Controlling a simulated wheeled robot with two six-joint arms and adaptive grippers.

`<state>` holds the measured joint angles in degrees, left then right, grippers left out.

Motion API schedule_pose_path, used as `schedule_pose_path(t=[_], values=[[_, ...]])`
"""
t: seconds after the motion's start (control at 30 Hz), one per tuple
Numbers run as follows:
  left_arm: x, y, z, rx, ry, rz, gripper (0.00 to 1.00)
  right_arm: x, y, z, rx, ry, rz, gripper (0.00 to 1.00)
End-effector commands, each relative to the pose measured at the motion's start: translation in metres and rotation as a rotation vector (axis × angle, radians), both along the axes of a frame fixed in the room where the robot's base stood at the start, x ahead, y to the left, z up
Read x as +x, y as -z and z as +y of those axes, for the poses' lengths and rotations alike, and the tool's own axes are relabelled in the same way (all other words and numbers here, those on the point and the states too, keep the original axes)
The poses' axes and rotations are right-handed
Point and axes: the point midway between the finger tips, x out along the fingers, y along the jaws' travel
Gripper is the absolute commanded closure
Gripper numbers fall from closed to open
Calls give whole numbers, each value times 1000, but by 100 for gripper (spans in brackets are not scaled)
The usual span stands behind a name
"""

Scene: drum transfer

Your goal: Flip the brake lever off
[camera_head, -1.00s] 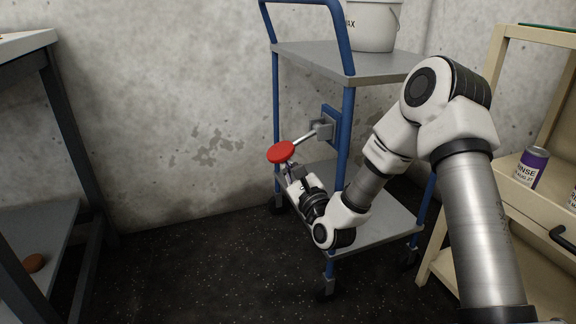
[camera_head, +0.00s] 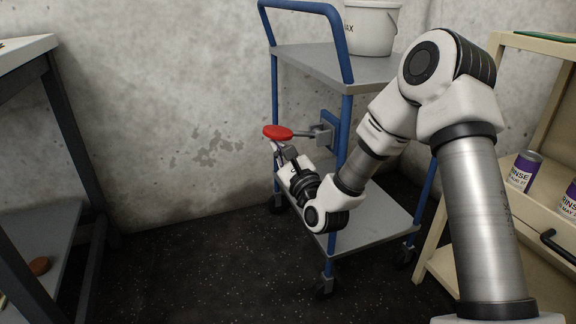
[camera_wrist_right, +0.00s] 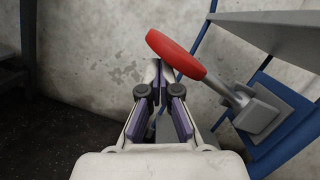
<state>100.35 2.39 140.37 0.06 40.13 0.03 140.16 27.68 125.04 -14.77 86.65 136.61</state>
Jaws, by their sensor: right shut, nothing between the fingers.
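The brake lever has a red round knob (camera_head: 278,132) on a short metal rod, which runs roughly level to a grey pivot block (camera_head: 321,135) on a blue plate on the cart's side. The knob also shows in the right wrist view (camera_wrist_right: 175,53), with the rod running down right to the block (camera_wrist_right: 256,112). My right gripper (camera_head: 280,149) is shut and empty, its fingertips just under the knob. In the right wrist view its fingertips (camera_wrist_right: 156,72) are beside the knob's lower left edge; I cannot tell if they touch. My left gripper is not in view.
The blue-framed cart (camera_head: 345,62) has grey shelves, with a white bucket (camera_head: 371,28) on top. A beige shelf unit (camera_head: 480,215) with purple-labelled cans (camera_head: 524,172) stands at the right. A dark-legged table (camera_head: 72,125) is at the left. The floor between is clear.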

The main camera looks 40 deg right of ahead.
Motion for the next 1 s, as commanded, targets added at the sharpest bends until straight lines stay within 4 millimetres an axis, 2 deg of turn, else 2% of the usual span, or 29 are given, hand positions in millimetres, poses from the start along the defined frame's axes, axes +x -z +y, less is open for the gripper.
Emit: schedule_pose_path(t=[0.03, 0.3, 1.0], values=[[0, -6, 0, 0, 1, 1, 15, 0, -9, 0, 0, 0, -2, 100], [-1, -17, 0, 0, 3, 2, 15, -1, -25, -3, 0, 1, -2, 100], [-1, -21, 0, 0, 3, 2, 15, 0, -35, -5, -2, 3, -10, 100]])
